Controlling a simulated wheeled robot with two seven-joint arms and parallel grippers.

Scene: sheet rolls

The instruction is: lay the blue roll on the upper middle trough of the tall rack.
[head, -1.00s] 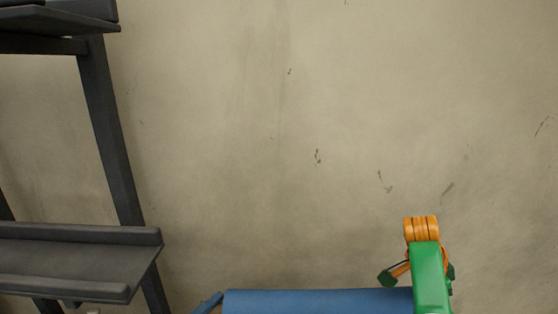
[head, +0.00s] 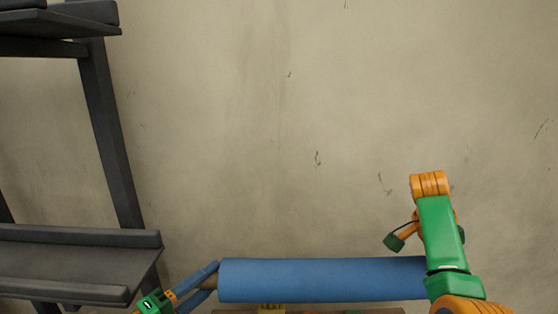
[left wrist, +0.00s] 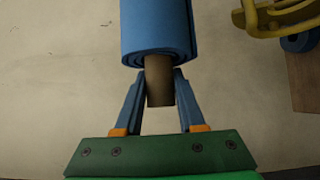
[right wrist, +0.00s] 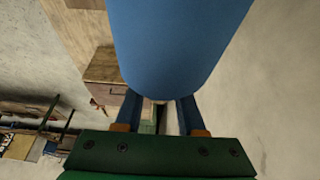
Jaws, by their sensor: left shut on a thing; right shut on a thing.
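The blue roll (head: 320,281) lies level across the bottom of the head view, to the right of the tall rack (head: 112,130) and apart from it. My left gripper (head: 212,279) is shut on the brown core end of the roll; the left wrist view shows its fingers on either side of the core (left wrist: 159,82). My right gripper (right wrist: 160,108) is shut at the roll's other end, where the roll hides what its fingers grip. A dark rack trough (head: 70,262) shows at lower left, another (head: 60,20) higher up. The rack's left part is out of view.
A plain wall (head: 300,120) fills the background, with free room above the roll. The left wrist view shows a yellow object (left wrist: 270,18) and a brown wooden surface (left wrist: 303,82). A wooden box (right wrist: 103,65) shows in the right wrist view.

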